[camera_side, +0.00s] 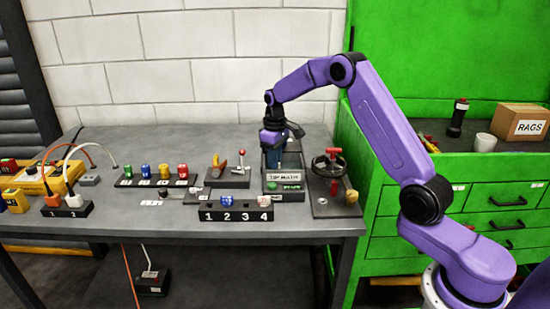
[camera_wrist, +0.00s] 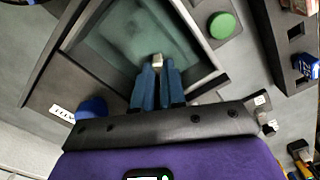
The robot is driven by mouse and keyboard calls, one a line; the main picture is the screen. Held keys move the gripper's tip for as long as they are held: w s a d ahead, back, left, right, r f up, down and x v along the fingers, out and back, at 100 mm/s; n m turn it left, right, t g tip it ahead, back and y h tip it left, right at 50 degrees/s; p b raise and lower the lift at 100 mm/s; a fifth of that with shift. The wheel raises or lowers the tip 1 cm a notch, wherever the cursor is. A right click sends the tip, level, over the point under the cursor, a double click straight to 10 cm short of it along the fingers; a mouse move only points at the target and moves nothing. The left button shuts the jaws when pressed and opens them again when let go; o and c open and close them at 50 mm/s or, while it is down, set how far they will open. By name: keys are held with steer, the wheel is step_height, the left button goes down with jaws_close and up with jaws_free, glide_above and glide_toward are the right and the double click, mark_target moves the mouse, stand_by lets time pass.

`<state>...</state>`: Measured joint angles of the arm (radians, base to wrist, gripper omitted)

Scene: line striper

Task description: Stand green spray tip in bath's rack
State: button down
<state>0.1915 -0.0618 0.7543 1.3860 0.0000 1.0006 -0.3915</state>
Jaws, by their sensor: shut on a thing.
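The tip bath (camera_side: 284,177) is a dark open box at the right of the bench, with a white label on its front. In the wrist view, the bath (camera_wrist: 88,38) shows a dark frame around a murky teal inside. My gripper (camera_side: 273,158) is low over the bath. In the wrist view, my gripper's (camera_wrist: 158,72) blue fingers are closed on a small pale piece (camera_wrist: 158,59), of which only the end shows. Its colour does not read as green. A green-topped piece (camera_side: 127,172) stands at the left of a row of coloured pieces. The bath's rack cannot be made out.
A numbered block (camera_side: 236,213) with a blue and a pale piece stands in front. A red-handled valve wheel (camera_side: 328,165) is right of the bath, a red-knobbed lever (camera_side: 241,160) left of it. A green button (camera_wrist: 222,25) and a blue knob (camera_wrist: 92,106) flank the bath.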

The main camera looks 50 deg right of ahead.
steer(key=shift+f, duration=0.35)
steer(key=c, duration=0.8)
jaws_free()
steer(key=shift+r, duration=3.5)
